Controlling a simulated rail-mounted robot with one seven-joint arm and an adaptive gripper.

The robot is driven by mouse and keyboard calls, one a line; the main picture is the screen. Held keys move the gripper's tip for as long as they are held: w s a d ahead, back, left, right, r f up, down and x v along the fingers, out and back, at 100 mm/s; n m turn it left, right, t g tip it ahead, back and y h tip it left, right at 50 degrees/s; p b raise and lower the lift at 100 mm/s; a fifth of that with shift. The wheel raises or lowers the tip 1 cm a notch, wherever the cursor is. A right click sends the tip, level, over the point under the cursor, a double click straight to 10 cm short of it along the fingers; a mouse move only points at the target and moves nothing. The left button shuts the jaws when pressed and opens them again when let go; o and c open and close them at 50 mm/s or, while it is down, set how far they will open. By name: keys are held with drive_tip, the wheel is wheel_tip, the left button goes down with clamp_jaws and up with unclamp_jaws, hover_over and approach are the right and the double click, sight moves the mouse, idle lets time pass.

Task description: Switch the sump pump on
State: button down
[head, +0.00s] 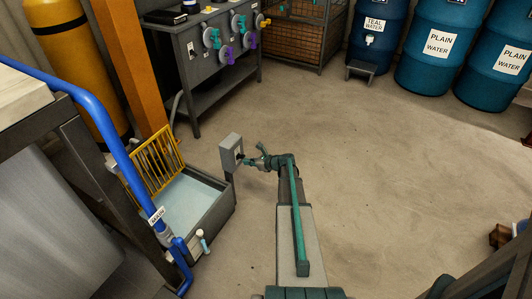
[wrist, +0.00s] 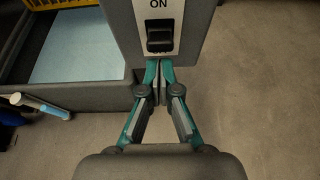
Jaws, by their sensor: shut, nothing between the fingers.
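The pump switch is a grey box (head: 231,151) on a post at the corner of the sump. In the wrist view the box (wrist: 201,28) carries a pale plate with ON at its top. A black switch lever (wrist: 160,40) sits below that word, in the lower part of the plate. Lettering under the lever is mostly hidden. My gripper (wrist: 159,65) is shut and empty, its fingertips just below the lever; I cannot tell whether they touch it. In the head view my gripper (head: 246,161) is at the front of the box.
The sump (head: 211,222) holds pale blue water, with a yellow grate (head: 154,160) at its back. A bench with coloured valves (head: 213,38) and blue drums (head: 436,45) stand behind.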

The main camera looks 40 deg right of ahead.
drive_tip(key=shift+a+r+p, duration=0.1)
drive_tip(key=shift+r+p, duration=0.5)
idle(0.5)
drive_tip(key=s+d+r+p, duration=0.2)
drive_tip(key=s+r+p, duration=0.3)
drive_tip(key=s+r, duration=0.1)
drive_tip(key=shift+s+d+r, duration=0.2)
drive_tip(key=shift+r, duration=0.45)
